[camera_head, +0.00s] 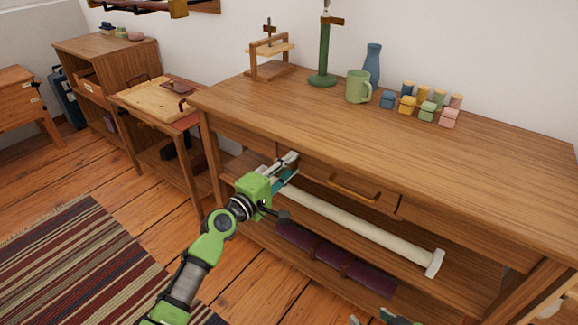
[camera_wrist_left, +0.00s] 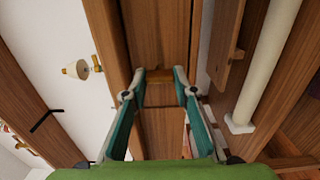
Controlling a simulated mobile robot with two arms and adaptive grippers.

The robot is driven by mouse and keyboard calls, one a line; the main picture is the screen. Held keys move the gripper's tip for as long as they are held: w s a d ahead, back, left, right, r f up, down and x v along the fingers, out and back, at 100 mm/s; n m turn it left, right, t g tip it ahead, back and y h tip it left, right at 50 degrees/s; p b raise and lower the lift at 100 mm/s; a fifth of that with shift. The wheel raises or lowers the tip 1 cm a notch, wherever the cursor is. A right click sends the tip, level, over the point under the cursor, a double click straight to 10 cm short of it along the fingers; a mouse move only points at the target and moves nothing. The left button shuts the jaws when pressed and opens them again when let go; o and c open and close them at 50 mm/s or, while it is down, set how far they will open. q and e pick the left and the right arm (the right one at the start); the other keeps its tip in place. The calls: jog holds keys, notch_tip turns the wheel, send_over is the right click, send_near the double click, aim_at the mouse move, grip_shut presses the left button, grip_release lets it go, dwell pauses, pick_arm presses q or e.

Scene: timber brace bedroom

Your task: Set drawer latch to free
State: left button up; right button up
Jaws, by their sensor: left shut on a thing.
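My left gripper (camera_head: 291,166) reaches the bench front just left of that handle. In the left wrist view, its two teal fingers (camera_wrist_left: 159,77) are closed on a small yellow-brown piece, apparently the drawer latch (camera_wrist_left: 159,74), against the wooden front. The latch is hidden behind the gripper in the head view, and its setting cannot be read. Part of my right gripper (camera_head: 376,319) shows at the bottom edge of the head view, mostly cut off.
A long cream roll (camera_head: 350,220) lies below the drawer, with dark purple bundles (camera_head: 330,258) on the lower shelf. On the benchtop are a green mug (camera_head: 358,87), a blue vase (camera_head: 373,65), a green stand (camera_head: 323,60) and several coloured blocks. A striped rug (camera_head: 80,260) covers the floor at left.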

pick_arm(q)
jog(key=o, duration=1.1)
jog(key=shift+a, duration=0.1)
jog(key=v, duration=1.2)
jog(key=shift+f, duration=0.1)
